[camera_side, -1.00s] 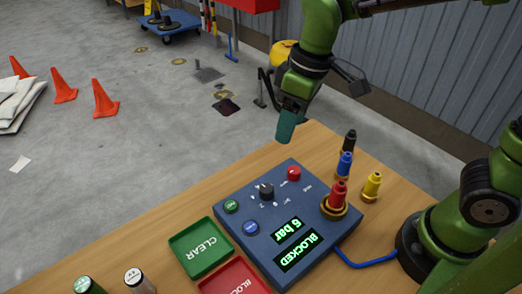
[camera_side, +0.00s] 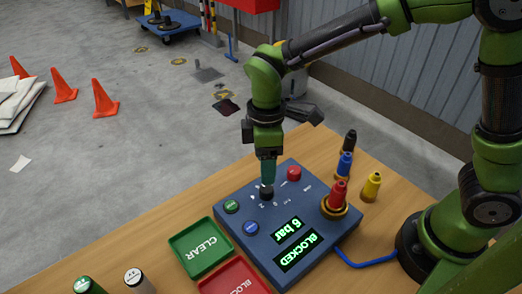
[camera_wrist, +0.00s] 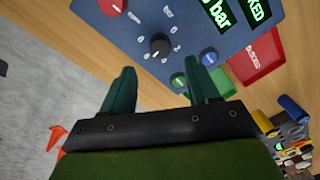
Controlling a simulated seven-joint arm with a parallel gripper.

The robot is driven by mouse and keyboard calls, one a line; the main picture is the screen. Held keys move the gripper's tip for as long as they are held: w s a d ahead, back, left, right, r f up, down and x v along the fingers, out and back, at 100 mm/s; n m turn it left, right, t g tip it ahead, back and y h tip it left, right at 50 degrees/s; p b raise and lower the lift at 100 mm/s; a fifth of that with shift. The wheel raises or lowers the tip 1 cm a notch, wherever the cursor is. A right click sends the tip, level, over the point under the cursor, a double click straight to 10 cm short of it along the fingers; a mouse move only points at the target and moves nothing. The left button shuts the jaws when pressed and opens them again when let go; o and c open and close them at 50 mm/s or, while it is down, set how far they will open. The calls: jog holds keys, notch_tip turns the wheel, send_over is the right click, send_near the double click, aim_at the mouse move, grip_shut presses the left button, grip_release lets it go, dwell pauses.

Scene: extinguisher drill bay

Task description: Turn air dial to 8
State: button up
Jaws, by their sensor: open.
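The air dial (camera_side: 267,193) is a black knob on the blue-grey control panel (camera_side: 232,218), with numbers printed around it. In the wrist view the dial (camera_wrist: 160,46) lies just beyond the fingertips and centred between them. My gripper (camera_side: 267,182) points down right above the dial in the side view; there the teal fingers overlap the knob's top, so I cannot tell if they touch it. In the wrist view my gripper (camera_wrist: 162,68) is open with nothing between its fingers. The panel's display (camera_side: 290,230) reads "6 bar", and the one below (camera_side: 297,250) reads "BLOCKED".
The panel carries a red button (camera_side: 294,173), a green button (camera_side: 232,206) and a blue button (camera_side: 251,227). Green CLEAR (camera_side: 200,247) and red BLOCKED (camera_side: 235,277) trays lie in front. A blue hose (camera_side: 372,264) runs right.

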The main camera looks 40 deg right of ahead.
aim_at(266, 187)
notch_tip(266, 187, down, 7)
jog(key=shift+s+a+r, duration=0.1)
jog(key=shift+s+r, duration=0.05)
jog(key=c, duration=1)
jog(key=shift+c, duration=0.2)
jog(key=m, duration=1.1)
jog(key=shift+r+m+t, duration=0.1)
jog(key=shift+m+t, duration=0.2)
jog(key=shift+m, duration=0.1)
